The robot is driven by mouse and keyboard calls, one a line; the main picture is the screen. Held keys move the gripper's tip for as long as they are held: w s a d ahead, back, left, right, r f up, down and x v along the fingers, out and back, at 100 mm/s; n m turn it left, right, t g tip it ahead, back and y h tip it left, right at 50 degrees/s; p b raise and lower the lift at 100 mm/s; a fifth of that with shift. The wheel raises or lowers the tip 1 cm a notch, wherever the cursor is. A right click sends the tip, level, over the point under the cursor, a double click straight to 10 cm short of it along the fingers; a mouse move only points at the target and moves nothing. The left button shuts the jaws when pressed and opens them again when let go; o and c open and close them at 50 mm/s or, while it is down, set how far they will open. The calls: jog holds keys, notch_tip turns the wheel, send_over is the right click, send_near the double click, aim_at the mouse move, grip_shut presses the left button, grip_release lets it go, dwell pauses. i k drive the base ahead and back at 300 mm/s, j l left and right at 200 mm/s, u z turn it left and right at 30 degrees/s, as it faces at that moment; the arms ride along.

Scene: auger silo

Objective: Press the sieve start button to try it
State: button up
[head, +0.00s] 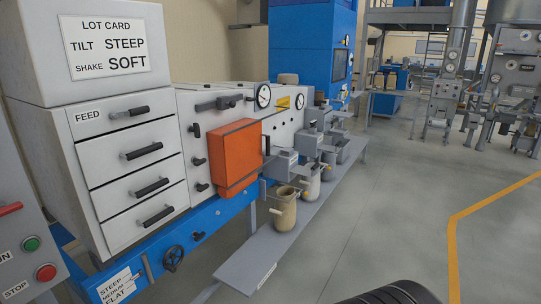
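A grey control panel (20,225) stands at the left edge, cut off by the frame. It carries a green button (31,243) beside a label of which only the ending "N" shows. Below it is a red button (46,272) labelled STOP. No label reading sieve start is visible. The white machine next to the panel has stacked drawers (125,150), the top one marked FEED, on a blue frame (190,232). A lot card (108,47) above reads TILT STEEP, SHAKE SOFT.
A black handwheel (174,258) and a STEEP/MEDIUM/FLAT plate (118,288) are on the blue frame. An orange box (236,155) juts from the machine. A low grey shelf (250,262) holds a beige bucket (283,212). Open floor (390,215) lies right.

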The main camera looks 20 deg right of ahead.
aim_at(32, 245)
jog(key=u, duration=1.3)
